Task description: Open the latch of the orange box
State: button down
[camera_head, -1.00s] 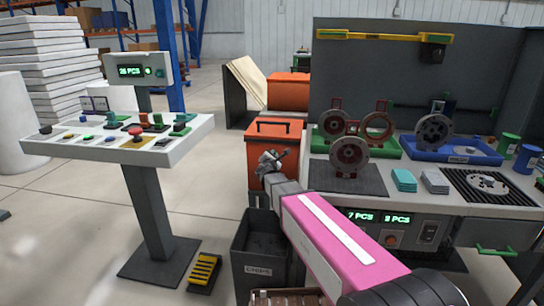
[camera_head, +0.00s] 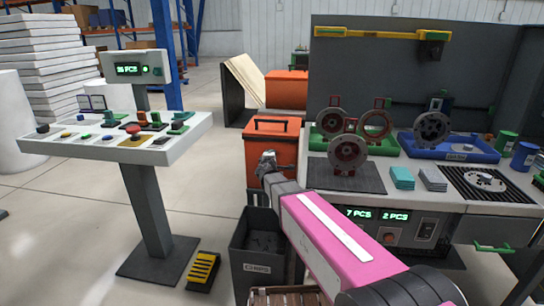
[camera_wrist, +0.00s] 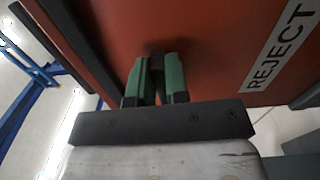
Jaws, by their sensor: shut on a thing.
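The orange box (camera_head: 284,153) stands left of the workbench, with a black handle on its lid. In the wrist view its orange face (camera_wrist: 215,45) fills most of the picture and bears a REJECT label (camera_wrist: 281,46). My gripper (camera_head: 267,158) is at the front left of the box. In the wrist view the green fingers of my gripper (camera_wrist: 158,65) are close together against the orange face, shut on the latch. The latch itself is mostly hidden by the fingers; only a dark patch shows at their tips. The box lid looks closed.
A grey chips bin (camera_head: 262,240) stands on the floor below my arm. The workbench (camera_head: 400,205) with trays and flanges is on the right. A control stand (camera_head: 150,140) is on the left, with open floor between it and the box.

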jog(key=shift+f+m, duration=0.1)
jog(key=shift+m, duration=0.3)
jog(key=c, duration=1.1)
grip_release()
jog(key=shift+s, duration=0.15)
jog(key=s, duration=0.3)
jog(key=s+a, duration=0.1)
jog(key=s, duration=0.3)
jog(key=s+a, duration=0.1)
jog(key=s, duration=0.2)
jog(key=shift+s, duration=0.25)
